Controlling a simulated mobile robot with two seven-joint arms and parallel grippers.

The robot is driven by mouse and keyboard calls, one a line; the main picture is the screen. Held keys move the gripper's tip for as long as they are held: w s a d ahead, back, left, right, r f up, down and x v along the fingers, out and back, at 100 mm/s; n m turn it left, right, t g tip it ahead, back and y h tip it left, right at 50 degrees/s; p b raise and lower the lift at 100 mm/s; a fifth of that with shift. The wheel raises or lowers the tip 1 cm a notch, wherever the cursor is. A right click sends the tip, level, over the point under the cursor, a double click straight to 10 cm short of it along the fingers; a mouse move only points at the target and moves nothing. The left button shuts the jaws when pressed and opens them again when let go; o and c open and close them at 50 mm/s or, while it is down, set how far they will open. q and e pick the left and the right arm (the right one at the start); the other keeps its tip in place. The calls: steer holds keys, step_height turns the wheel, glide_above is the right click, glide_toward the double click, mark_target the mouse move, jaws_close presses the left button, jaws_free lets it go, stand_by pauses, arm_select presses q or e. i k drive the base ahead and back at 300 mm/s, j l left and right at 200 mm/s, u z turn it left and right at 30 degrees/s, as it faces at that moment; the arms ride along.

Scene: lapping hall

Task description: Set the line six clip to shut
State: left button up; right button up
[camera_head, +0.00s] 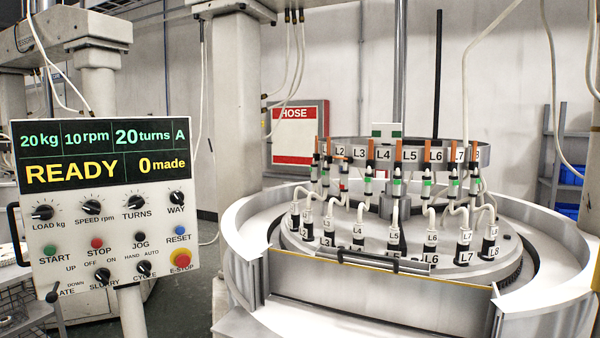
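The line six clip (427,181) is small in the head view. It hangs below the L6 label (435,155) on the raised ring, at the right of centre, and shows a green patch. I cannot tell from this view whether it is open or shut. Line six's white hose runs down below the clip to a fitting with an L6 label (431,237) on the round plate. Neither of my grippers is in view.
Neighbouring clips, some with orange parts, hang close on both sides. A wide round basin (245,215) with a raised front panel (380,300) surrounds the plate. A control panel (105,225) reading READY stands at left. A red HOSE cabinet (297,135) is behind.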

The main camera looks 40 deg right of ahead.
mark_target(427, 151)
steer(key=i+l+z, duration=0.2)
steer(key=i, duration=0.4)
steer(key=z, duration=1.4)
